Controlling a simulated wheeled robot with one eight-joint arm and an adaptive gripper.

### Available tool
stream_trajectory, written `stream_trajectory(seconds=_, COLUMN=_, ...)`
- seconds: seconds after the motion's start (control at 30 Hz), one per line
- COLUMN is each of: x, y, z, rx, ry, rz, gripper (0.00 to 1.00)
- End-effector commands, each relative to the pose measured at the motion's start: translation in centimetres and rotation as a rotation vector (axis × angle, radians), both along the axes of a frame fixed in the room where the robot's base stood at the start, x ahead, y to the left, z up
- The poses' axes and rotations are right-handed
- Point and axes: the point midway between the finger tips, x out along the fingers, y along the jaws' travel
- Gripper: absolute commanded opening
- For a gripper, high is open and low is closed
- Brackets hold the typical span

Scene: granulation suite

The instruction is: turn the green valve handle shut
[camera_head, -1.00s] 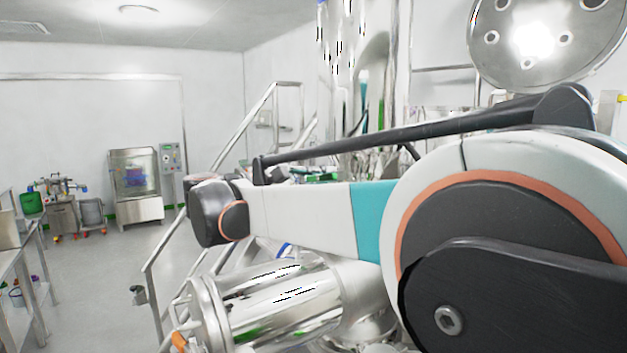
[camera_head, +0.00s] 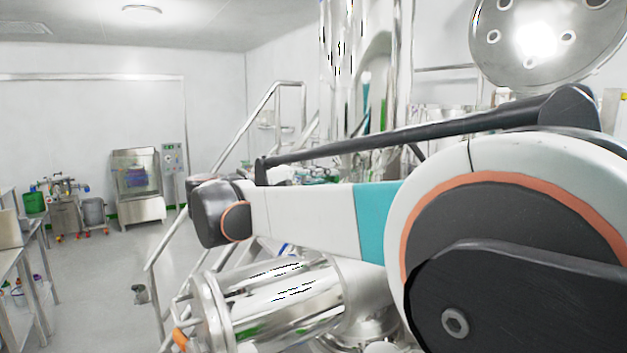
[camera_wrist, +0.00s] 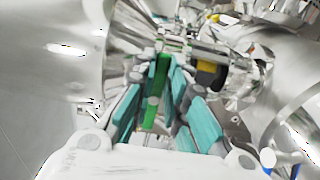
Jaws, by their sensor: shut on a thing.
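The green valve handle (camera_wrist: 156,82) shows in the wrist view as an upright green bar, a little left of the middle. My gripper (camera_wrist: 152,85) has its teal-padded fingers on both sides of the handle and is shut on it. The handle's lower end lies between the fingers, and its upper end meets metal pipework. In the head view my arm covers the area, and neither the gripper nor the handle can be made out clearly.
A large shiny steel vessel (camera_wrist: 55,55) fills the left of the wrist view, and another curved steel body (camera_wrist: 295,110) is at the right. A yellow and black fitting (camera_wrist: 209,72) sits close right of the handle. Stair rails (camera_head: 248,135) stand beyond my arm; open floor (camera_head: 100,270) lies left.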

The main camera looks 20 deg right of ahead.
Motion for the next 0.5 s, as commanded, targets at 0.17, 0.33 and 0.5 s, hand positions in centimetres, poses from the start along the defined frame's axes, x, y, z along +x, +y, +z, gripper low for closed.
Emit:
stream_trajectory(seconds=0.17, x=-0.03, y=0.0, z=-0.16, rx=0.003, ry=0.0, rz=-0.001, gripper=0.33)
stream_trajectory(seconds=0.33, x=-0.02, y=-0.01, z=-0.11, rx=0.002, ry=0.001, rz=-0.001, gripper=0.33)
stream_trajectory(seconds=0.5, x=-0.06, y=0.21, z=-0.09, rx=0.002, ry=0.001, rz=0.0, gripper=0.33)
